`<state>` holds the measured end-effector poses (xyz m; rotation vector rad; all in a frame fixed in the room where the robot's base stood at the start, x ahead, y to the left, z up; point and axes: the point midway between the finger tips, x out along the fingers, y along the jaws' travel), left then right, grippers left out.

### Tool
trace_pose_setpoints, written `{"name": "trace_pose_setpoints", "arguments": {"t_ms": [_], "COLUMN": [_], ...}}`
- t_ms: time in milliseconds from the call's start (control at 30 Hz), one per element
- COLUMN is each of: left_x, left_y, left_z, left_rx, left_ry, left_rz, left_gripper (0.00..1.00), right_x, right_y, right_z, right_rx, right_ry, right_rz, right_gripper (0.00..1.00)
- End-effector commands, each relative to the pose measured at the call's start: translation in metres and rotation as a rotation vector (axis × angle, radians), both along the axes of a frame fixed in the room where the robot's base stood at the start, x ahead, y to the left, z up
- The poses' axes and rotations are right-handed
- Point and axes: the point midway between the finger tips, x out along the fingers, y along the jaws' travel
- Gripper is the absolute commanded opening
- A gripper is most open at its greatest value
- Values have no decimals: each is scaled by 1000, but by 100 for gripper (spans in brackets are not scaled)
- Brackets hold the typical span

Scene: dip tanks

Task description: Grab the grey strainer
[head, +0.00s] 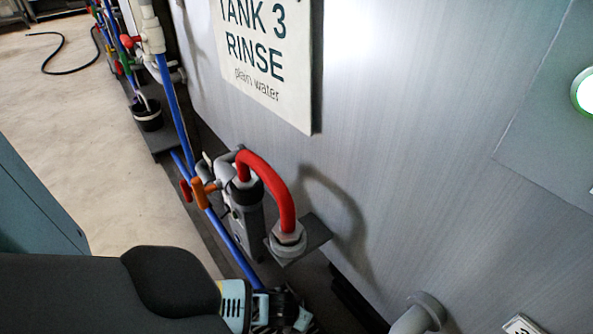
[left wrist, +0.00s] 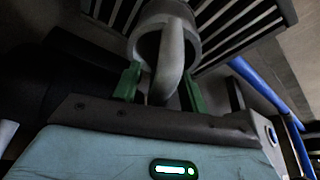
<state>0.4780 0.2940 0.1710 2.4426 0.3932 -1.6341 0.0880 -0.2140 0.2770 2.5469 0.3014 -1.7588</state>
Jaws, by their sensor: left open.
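My left gripper (head: 288,312) is low at the bottom of the head view, beside the foot of the tank wall. Its fingertips are hard to make out there. In the left wrist view the gripper (left wrist: 160,90) is open, with its two green fingers apart. A grey rounded fitting (left wrist: 168,65), with a ring and a curved stem, shows between and beyond the fingers. I cannot tell whether it is the grey strainer or whether the fingers touch it. I cannot pick out the strainer for certain in the head view. My right gripper is not in view.
A red hose (head: 275,183) loops from a dark grey unit (head: 246,225) to a fitting on a small bracket (head: 314,236). A blue pipe (head: 232,243) runs alongside. A grey elbow pipe (head: 424,311) leaves the tank wall (head: 410,150). Open floor (head: 60,115) lies left.

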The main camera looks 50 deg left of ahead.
Motion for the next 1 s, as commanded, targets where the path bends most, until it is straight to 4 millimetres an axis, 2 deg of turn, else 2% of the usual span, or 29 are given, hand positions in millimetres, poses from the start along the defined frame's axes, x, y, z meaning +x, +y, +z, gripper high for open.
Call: {"name": "trace_pose_setpoints", "arguments": {"t_ms": [167, 500, 833, 1000], "left_x": [0, 0, 0, 1], "left_y": [0, 0, 0, 0], "left_z": [1, 1, 3, 12], "left_rx": [0, 0, -1, -1], "left_ry": [-1, -1, -1, -2], "left_rz": [0, 0, 0, 1], "left_gripper": [43, 0, 0, 0], "right_x": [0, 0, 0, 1], "right_y": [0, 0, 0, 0], "right_z": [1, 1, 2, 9], "right_rx": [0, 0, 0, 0], "right_ry": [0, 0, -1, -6], "right_rz": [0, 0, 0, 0], "right_gripper": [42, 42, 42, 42]}}
